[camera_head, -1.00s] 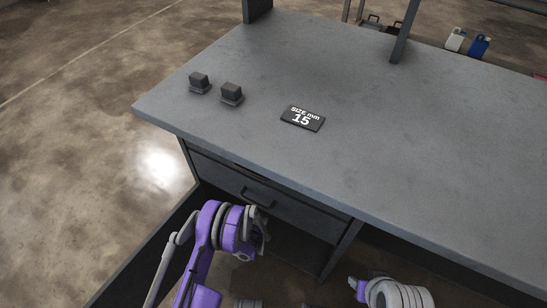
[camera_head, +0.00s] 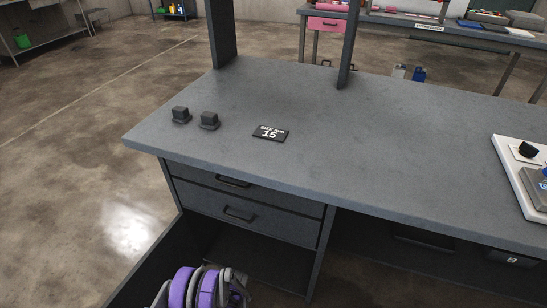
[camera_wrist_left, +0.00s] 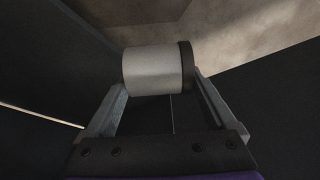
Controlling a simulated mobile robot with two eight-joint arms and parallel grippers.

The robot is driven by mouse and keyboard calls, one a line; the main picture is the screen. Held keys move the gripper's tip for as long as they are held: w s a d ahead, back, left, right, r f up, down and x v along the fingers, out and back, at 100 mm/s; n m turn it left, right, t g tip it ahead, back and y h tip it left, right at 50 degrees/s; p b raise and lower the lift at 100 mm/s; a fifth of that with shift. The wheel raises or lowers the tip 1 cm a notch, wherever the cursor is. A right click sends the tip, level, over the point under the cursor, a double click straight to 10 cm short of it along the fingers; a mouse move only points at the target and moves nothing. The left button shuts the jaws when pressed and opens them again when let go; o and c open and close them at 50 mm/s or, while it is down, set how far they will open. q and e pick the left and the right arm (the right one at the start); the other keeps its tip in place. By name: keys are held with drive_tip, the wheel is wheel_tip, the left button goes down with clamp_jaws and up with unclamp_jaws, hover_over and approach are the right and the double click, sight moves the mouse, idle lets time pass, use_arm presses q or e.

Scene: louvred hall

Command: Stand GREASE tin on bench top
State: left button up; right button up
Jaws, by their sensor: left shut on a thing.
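My left gripper (camera_wrist_left: 158,82) is shut on a pale grey cylindrical tin with a dark end (camera_wrist_left: 152,71), which lies sideways across the fingers in the left wrist view. No lettering shows on the tin, so I cannot confirm it is the GREASE one. In the head view, part of my purple left arm shows at the bottom, below the bench top, and the tin does not show. The grey bench top (camera_head: 330,150) is wide and mostly bare. My right gripper is not in view.
A white tray (camera_head: 514,178) with items is at the right. Drawers (camera_head: 240,208) are below. A dark post (camera_head: 348,50) rises at the back edge.

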use_arm(q)
drive_tip(key=w+r+m+h, duration=0.1)
drive_tip(key=w+r+m, duration=0.1)
drive_tip(key=r, duration=1)
drive_tip(key=w+r+m, duration=0.2)
drive_tip(key=w+r, duration=0.1)
drive_tip(key=r, duration=0.8)
drive_tip(key=s+r+m+h+p, duration=0.1)
drive_tip(key=s+r+p, duration=0.4)
drive_tip(key=r+p, duration=0.7)
drive_tip(key=s+r+m+t+p, duration=0.1)
drive_tip(key=s+r+p, duration=0.3)
drive_tip(key=r+p, duration=0.7)
wheel_tip(320, 180, up, 11)
drive_tip(key=shift+s+d+r+m+h+p, duration=0.15)
drive_tip(key=shift+s+m+h+p, duration=0.25)
drive_tip(key=shift+m, duration=0.5)
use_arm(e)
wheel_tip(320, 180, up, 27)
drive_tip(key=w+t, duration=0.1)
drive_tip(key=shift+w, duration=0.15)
